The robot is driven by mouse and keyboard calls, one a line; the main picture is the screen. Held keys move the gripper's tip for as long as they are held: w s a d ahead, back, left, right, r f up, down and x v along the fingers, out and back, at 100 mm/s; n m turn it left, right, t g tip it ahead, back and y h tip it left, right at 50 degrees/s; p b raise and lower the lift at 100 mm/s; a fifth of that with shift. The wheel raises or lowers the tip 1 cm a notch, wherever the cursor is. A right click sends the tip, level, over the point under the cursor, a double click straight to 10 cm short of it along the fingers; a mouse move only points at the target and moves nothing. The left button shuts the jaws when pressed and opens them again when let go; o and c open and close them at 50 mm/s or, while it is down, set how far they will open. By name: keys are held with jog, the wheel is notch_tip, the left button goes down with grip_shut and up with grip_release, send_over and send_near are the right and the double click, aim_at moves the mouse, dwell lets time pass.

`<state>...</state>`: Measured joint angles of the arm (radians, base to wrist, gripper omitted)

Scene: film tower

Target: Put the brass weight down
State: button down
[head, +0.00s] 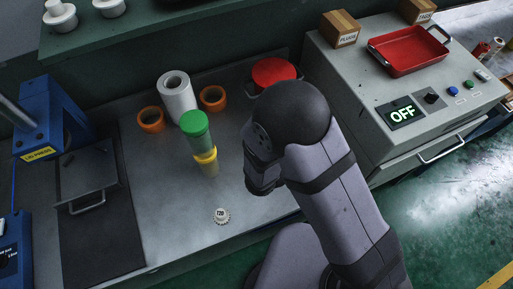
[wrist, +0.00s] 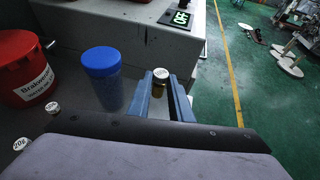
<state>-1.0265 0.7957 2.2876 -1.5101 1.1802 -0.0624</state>
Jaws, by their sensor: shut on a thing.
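In the wrist view, my gripper (wrist: 161,82) has its two blue fingers on either side of the brass weight (wrist: 160,87), a small brass cylinder with a pale labelled top. The gripper is shut on it. Whether the weight's underside touches the bench cannot be told. In the head view, my arm hides the gripper and the brass weight.
A blue-lidded canister (wrist: 104,80) stands just left of the fingers. Left are a red bucket (wrist: 24,70) and small white-topped pieces. A green canister (head: 196,131) stands on a yellow one (head: 206,161).

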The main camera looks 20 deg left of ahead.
jog(key=s+a+n+t+y+b, duration=0.1)
jog(key=s+a, duration=0.4)
jog(key=a, duration=0.7)
jog(key=s+a+n+t+y+b, duration=0.1)
jog(key=s+a+n+y+b, duration=0.3)
jog(key=a, duration=0.8)
jog(key=shift+s+n+y+b, duration=0.4)
jog(key=shift+n+y, duration=0.4)
jog(key=shift+y, duration=0.3)
jog(key=shift+f+p, duration=0.85)
jog(key=shift+f, duration=4.2)
jog(key=shift+f, duration=0.15)
jog(key=c, duration=1.6)
grip_release()
